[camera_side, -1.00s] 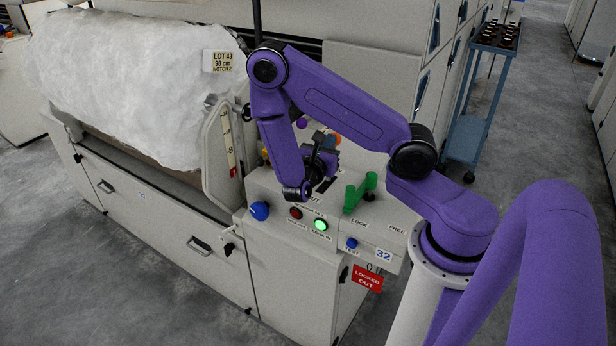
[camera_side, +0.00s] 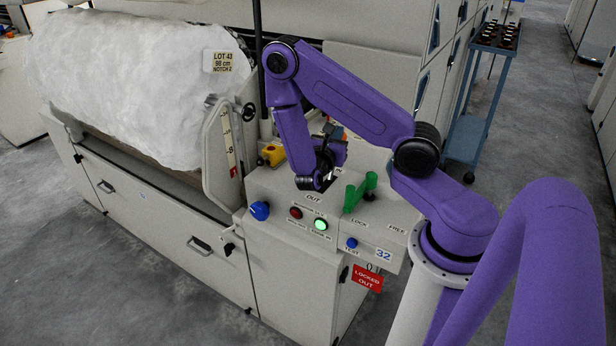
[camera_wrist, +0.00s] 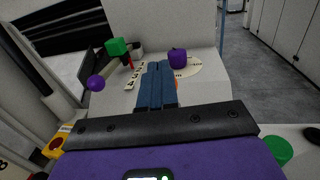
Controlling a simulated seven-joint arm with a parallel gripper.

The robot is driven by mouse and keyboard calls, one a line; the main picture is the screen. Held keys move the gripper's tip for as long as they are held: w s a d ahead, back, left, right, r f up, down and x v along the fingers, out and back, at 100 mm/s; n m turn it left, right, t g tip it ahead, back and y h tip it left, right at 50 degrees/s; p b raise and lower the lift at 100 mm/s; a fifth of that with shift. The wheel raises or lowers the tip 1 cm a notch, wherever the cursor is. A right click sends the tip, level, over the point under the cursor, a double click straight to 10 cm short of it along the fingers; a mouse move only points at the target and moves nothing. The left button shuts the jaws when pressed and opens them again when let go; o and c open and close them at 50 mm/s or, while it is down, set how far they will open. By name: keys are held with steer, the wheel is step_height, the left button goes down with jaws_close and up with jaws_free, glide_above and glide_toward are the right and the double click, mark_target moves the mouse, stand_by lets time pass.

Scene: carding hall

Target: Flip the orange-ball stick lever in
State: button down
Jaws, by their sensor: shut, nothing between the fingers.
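The orange ball of the stick lever shows only as a small orange patch behind my gripper's fingers in the wrist view (camera_wrist: 177,83). In the side view a bit of orange (camera_side: 344,137) shows beside my wrist; most of the lever is hidden there. My gripper (camera_wrist: 160,65) is shut and empty, its blue fingers together and pointing toward the panel's far part. The fingers overlap the orange patch in the picture; I cannot tell whether they touch it.
A purple knob (camera_wrist: 178,59), a purple ball (camera_wrist: 96,83) and a green block (camera_wrist: 116,47) stand around the fingers. A yellow box with a red button (camera_side: 271,154), a green handle (camera_side: 360,192) and a blue knob (camera_side: 260,210) are on the panel. A fleece roll (camera_side: 130,85) lies left.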

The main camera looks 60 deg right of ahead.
steer(key=shift+s+d+f, duration=0.15)
steer(key=shift+d+f, duration=0.1)
steer(key=shift+f, duration=0.05)
steer(key=s+a+r, duration=0.2)
steer(key=a+r, duration=0.6)
steer(key=a, duration=0.4)
steer(key=shift+r, duration=0.15)
steer(key=s+a+m+g+y, duration=0.3)
steer(key=s+a+m+y, duration=0.4)
steer(key=s+a+y, duration=0.8)
steer(key=s+y, duration=0.2)
steer(key=y, duration=0.1)
steer(key=shift+f+y, duration=0.25)
steer(key=shift+y, duration=0.05)
